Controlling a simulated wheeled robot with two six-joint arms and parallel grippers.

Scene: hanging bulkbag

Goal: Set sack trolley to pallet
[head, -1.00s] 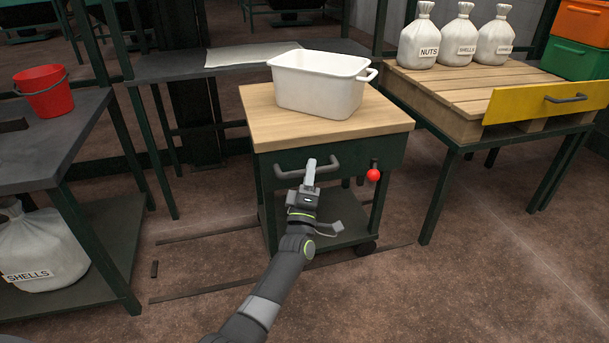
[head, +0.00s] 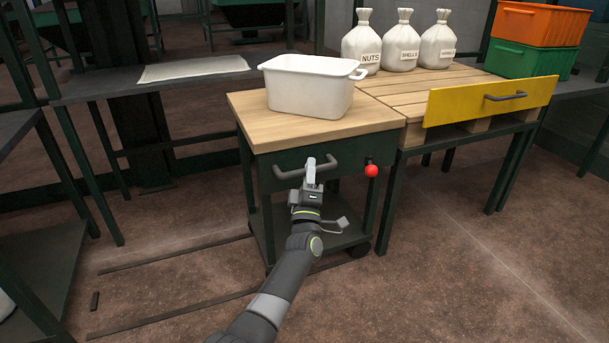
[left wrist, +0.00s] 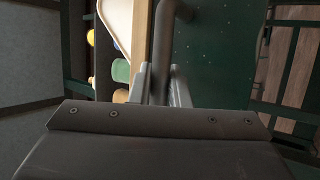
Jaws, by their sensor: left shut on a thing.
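The trolley (head: 250,132) has a wooden top and a dark green frame on wheels. A white tub (head: 305,97) sits on its top. My left gripper (head: 310,172) is shut on the trolley's dark front handle (head: 287,172); in the left wrist view the fingers (left wrist: 158,85) close on the handle bar. A red knob (head: 371,170) is on the trolley's front right. The pallet (head: 415,96) lies on a green-legged stand to the right. The trolley's right side is close against the stand; whether they touch is unclear. My right gripper is not in view.
Three white sacks (head: 400,48) stand on the pallet, and a yellow panel (head: 489,101) with a handle is at its front. Orange (head: 541,22) and green (head: 528,58) crates are behind right. A grey shelf stands at left. Floor in front (head: 440,260) is clear.

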